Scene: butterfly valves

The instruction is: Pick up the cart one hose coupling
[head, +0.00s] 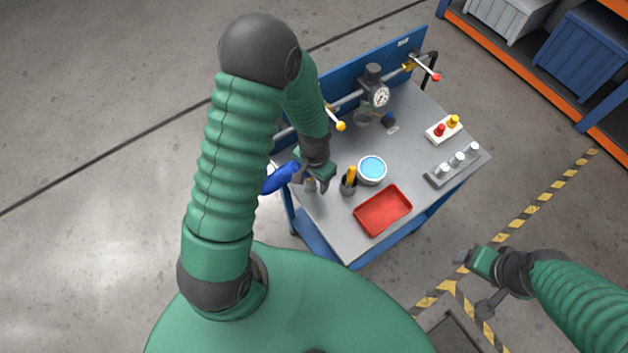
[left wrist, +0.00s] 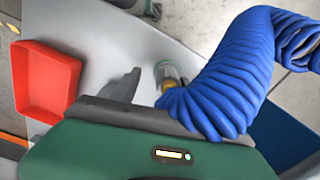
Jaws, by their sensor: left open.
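The hose coupling is a small grey metal fitting with a yellowish band. It stands on the cart top (head: 415,125) at its left edge, and it shows in the left wrist view (left wrist: 168,76). A ribbed blue hose (head: 279,179) joins it; the hose fills much of the left wrist view's right side (left wrist: 232,75). My left gripper (head: 313,183) is open over the coupling, with nothing held. One finger shows left of the coupling in the wrist view; the hose covers the other side. My right gripper (head: 463,257) is off the cart at lower right, its jaw state unclear.
Beside the coupling stand a dark cup with a yellow handle (head: 350,180), a round tin with blue contents (head: 372,169) and a red tray (head: 383,211). A pipe with a gauge (head: 380,96) and valve handles (head: 340,125) runs behind. A metal block (head: 459,163) sits right.

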